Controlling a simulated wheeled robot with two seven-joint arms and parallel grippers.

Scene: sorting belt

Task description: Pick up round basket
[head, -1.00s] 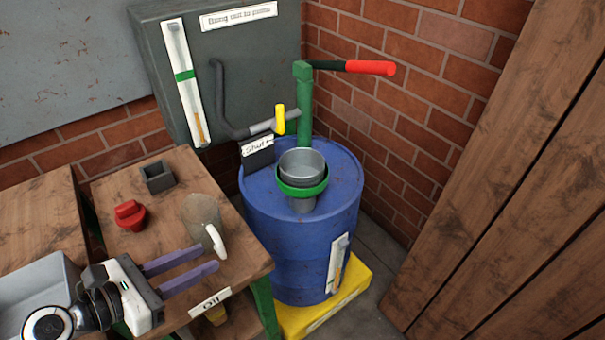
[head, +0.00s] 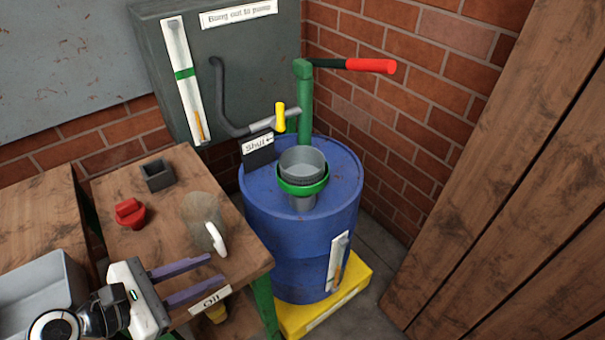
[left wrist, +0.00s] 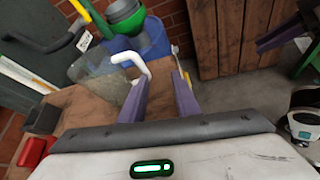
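A round grey basket (head: 302,162) sits upright in a green ring (head: 303,190) on top of the blue barrel (head: 300,225). It also shows in the left wrist view (left wrist: 122,10), at the top. My left gripper (head: 216,270) is open and empty over the front right part of the wooden table, to the left of the barrel and apart from the basket. In the left wrist view its two purple fingers (left wrist: 160,77) stand apart with nothing between them. A purple finger of my right gripper (left wrist: 278,36) shows at the upper right there; its opening cannot be judged.
A clear jug (head: 200,215) with a white handle stands on the table (head: 125,250) just beyond my left fingers. A red knob-like piece (head: 130,213) and a small dark box (head: 157,176) are behind. A green pump (head: 304,105) with a red handle rises behind the basket.

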